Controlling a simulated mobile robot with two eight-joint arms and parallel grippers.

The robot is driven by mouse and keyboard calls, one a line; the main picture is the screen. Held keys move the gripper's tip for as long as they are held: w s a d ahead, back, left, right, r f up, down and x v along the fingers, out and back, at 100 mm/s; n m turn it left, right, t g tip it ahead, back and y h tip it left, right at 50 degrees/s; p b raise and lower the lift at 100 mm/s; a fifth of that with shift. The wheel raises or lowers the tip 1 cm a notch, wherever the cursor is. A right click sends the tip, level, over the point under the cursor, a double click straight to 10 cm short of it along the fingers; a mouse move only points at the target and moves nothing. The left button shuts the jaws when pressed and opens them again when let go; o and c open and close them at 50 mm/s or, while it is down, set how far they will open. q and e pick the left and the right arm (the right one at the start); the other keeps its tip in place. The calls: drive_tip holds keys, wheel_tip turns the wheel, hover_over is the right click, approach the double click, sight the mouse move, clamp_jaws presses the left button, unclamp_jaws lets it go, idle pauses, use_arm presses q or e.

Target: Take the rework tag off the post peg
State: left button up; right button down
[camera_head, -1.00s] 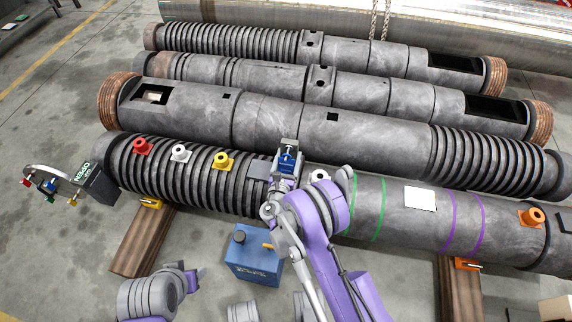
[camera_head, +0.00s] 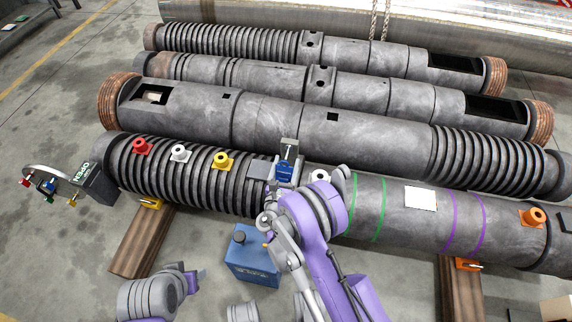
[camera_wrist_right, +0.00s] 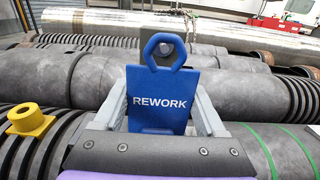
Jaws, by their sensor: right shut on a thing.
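The blue rework tag (camera_wrist_right: 160,98) is upright between the two grey fingers of my right gripper (camera_wrist_right: 162,108), which is shut on it. The tag also shows in the head view (camera_head: 285,172). Its six-sided ring (camera_wrist_right: 167,50) stands above the fingers, in front of the grey post (camera_head: 290,148). The rounded end of the peg (camera_wrist_right: 167,48) shows through the ring; I cannot tell whether it still passes through. My left arm is at the bottom left of the head view, where its gripper (camera_head: 193,281) shows only in part.
The near barrel carries red (camera_head: 142,147), white (camera_head: 181,153) and yellow (camera_head: 223,161) fittings left of the post. A blue box (camera_head: 252,258) stands on the floor in front. A rack marked OPEN (camera_head: 92,183) with small hanging tags is at the left.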

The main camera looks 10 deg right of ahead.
sight(284, 173)
drive_tip(key=b+v, duration=0.1)
drive_tip(key=v, duration=0.4)
drive_tip(key=shift+f+b, duration=0.1)
drive_tip(key=shift+b, duration=0.2)
drive_tip(key=shift+v, duration=0.85)
